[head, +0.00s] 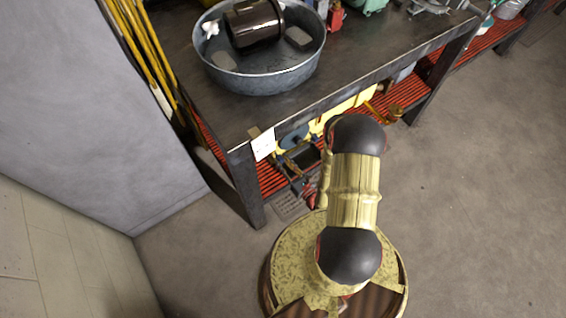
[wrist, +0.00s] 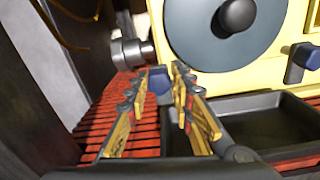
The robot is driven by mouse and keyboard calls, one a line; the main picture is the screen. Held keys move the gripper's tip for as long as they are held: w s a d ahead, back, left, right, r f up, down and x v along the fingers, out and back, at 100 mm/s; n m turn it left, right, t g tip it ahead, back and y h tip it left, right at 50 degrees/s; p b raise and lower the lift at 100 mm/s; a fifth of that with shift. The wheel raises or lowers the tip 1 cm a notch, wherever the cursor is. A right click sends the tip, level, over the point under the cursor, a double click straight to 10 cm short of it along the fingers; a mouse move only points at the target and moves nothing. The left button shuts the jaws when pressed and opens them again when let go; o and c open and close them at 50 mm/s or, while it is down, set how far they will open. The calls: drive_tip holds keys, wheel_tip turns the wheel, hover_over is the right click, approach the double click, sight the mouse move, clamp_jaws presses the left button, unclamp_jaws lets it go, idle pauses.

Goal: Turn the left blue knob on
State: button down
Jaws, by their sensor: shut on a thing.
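The left blue knob (wrist: 157,77) shows between the fingertips of my gripper (wrist: 159,88) in the wrist view. My gripper is shut on it, with one finger at each side. The knob sits at the lower left of a yellow machine (wrist: 275,62). A second blue knob (wrist: 303,60) is at the right of the machine's face, apart from my gripper.
The machine carries a large grey disc (wrist: 205,45). A dark tray (wrist: 275,122) lies below it, and red slats (wrist: 115,118) form the shelf. In the head view a dark workbench (head: 345,65) stands over this shelf, bearing a metal tub (head: 262,82). Floor at right is clear.

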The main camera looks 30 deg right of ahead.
drive_tip(key=shift+a+n, duration=0.1)
drive_tip(key=shift+n, duration=0.7)
drive_tip(key=n, duration=0.4)
drive_tip(key=shift+s+a+n, duration=0.1)
drive_tip(key=shift+n, duration=3)
drive_tip(key=shift+f+n+b, duration=0.1)
drive_tip(key=shift+n+b, duration=0.25)
drive_tip(key=shift+n, duration=3.35)
drive_tip(key=shift+s+a+f+n+h, duration=0.1)
drive_tip(key=shift+n+h, duration=0.2)
drive_tip(key=shift+n, duration=1.8)
